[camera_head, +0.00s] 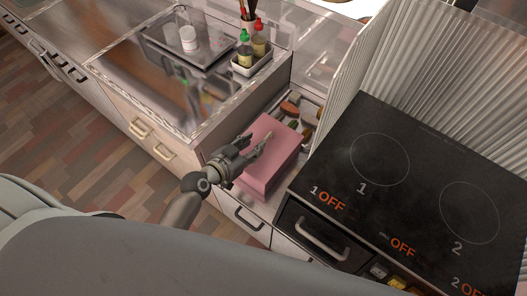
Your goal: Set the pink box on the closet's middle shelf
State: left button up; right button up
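The pink box (268,172) rests in the gap between the counter and the stove, its top face up. My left gripper (258,138) is over the left part of the box, with its two fingers spread apart and nothing seen between them. I cannot tell whether a finger touches the box. My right gripper is not in view. I cannot make out the closet or its middle shelf in this view.
A black stove top (420,190) is right of the box, with a corrugated metal panel behind. Small food-like items (290,108) lie just behind the box. A bottle tray (252,66) and a dark tray (190,42) stand on the counter. Wooden floor is open at left.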

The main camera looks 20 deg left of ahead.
pick_arm(q)
jog(key=shift+d+p+x, duration=0.2)
jog(key=shift+x, duration=1.25)
jog(key=shift+d+p+x, duration=0.15)
jog(key=shift+d+x, duration=0.05)
jog(key=shift+x, duration=1.25)
jog(key=shift+s, duration=0.2)
grip_shut()
